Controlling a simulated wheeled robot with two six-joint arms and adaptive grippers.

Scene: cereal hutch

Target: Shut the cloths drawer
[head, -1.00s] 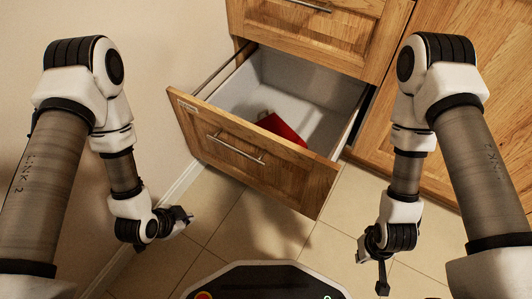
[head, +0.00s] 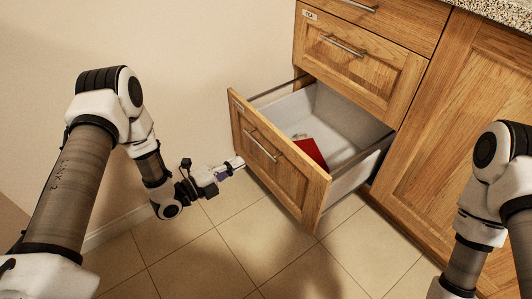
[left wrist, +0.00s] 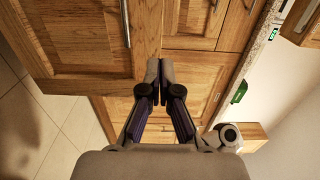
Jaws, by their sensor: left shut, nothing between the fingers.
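The cloths drawer (head: 290,168) is pulled out from the wooden hutch in the head view, with a pale interior and a red folded cloth (head: 312,152) lying in it. Its wooden front has a bar handle (head: 260,145). My left gripper (head: 238,163) is shut and empty, low in front of the left part of the drawer front; I cannot tell if it touches. In the left wrist view its closed fingers (left wrist: 159,78) point at wooden fronts. My right gripper is out of view; only my right arm shows at the right edge.
A closed drawer (head: 360,70) with a handle sits above the open one. A wooden cabinet front (head: 450,120) stands to the right under a speckled countertop (head: 505,10). A plain wall is on the left. The tiled floor (head: 230,250) in front is clear.

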